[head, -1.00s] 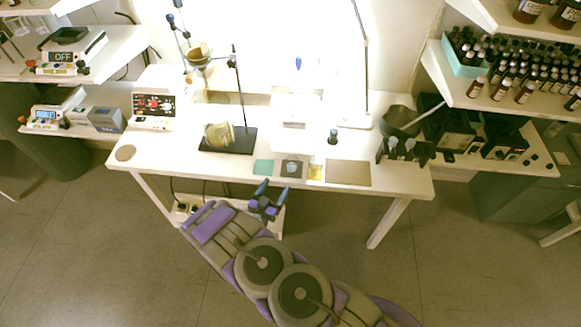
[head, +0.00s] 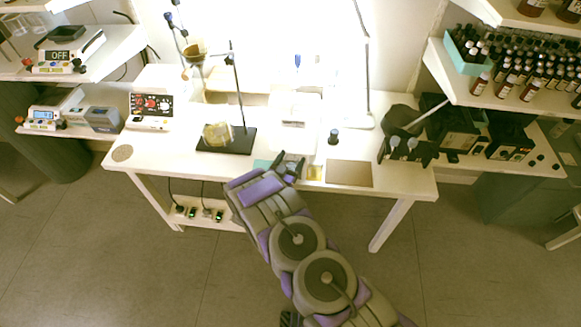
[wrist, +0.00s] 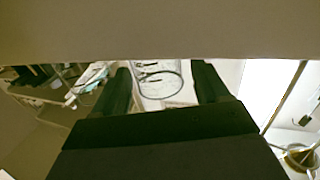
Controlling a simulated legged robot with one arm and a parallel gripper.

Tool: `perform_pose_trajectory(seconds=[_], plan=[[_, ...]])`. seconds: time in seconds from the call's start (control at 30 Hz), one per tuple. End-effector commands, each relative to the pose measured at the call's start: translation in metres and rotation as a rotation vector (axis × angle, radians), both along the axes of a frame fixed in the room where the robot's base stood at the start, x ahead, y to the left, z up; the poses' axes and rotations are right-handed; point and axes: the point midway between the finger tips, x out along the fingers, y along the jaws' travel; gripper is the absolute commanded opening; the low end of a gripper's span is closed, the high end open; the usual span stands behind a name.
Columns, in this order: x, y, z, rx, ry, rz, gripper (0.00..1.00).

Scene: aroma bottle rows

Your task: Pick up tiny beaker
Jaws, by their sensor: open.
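My gripper (head: 290,164) is at the front edge of the white table (head: 160,148) in the head view. Its two dark fingers are spread apart in the wrist view (wrist: 160,88). Between and beyond them shows a clear, rounded outline (wrist: 181,82), like a glass rim; I cannot tell whether it is the tiny beaker. A glass vessel with a pale yellowish tint (head: 217,135) is on the dark stand base (head: 240,143), farther back and left of my gripper. Nothing is visibly held. My gripper hides part of the small mats under it.
A yellow square (head: 315,173) and a brown mat (head: 349,174) lie right of my gripper. A small dark bottle (head: 333,137) stands behind them.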

Motion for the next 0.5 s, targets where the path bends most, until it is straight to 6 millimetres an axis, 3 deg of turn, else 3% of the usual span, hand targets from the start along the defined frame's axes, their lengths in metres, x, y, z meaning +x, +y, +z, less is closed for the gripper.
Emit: perform_pose_trajectory(seconds=[0.3, 0.5], plan=[[0.0046, 0.0011, -0.0004, -0.003, 0.001, 0.001, 0.73], [0.0045, 0.0006, -0.0004, -0.002, 0.002, 0.001, 0.54]])
